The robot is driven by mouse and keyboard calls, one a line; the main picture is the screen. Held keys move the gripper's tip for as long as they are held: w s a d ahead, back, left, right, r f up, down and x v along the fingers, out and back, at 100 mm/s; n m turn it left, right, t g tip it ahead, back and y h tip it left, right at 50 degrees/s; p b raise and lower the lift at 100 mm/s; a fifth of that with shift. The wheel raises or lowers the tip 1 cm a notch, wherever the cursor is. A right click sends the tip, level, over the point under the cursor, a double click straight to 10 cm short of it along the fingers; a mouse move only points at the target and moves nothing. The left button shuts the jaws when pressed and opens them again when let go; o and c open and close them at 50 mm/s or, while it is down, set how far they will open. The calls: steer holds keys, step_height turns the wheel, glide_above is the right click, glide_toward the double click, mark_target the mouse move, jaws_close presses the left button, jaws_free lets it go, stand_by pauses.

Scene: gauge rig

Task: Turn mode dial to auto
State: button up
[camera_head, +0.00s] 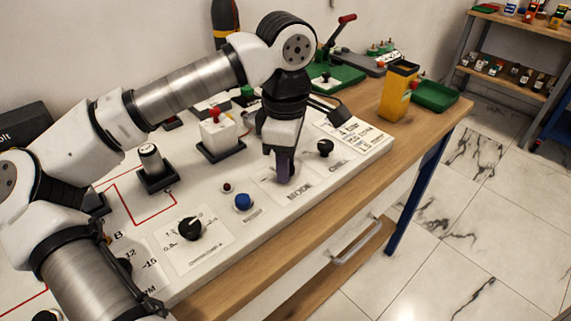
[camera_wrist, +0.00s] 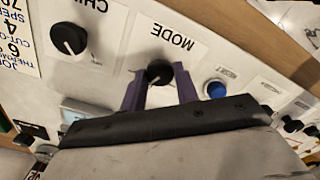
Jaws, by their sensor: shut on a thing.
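The mode dial (camera_wrist: 158,72) is a round black knob on a white label reading MODE, on the white panel (camera_head: 325,190). My gripper (camera_wrist: 160,85) is shut on the dial, with one purple finger on each side of it. In the head view my gripper (camera_head: 284,172) points down at the panel just behind the MODE lettering, and its fingers hide the dial. The dial's pointer and its position marks cannot be read in either view.
A black knob (camera_head: 325,147) sits right of the mode dial. A blue button (camera_head: 243,202) and another black knob (camera_head: 190,228) sit to the left. A yellow bin (camera_head: 398,92) stands at the right.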

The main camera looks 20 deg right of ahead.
steer(key=m+b, duration=0.1)
steer(key=m, duration=0.3)
steer(key=shift+m, duration=0.4)
stand_by(0.4)
steer(key=o, duration=1)
steer(key=shift+c, duration=0.2)
step_height(320, 180, up, 14)
steer(key=p, duration=0.1)
steer(key=shift+f, duration=0.1)
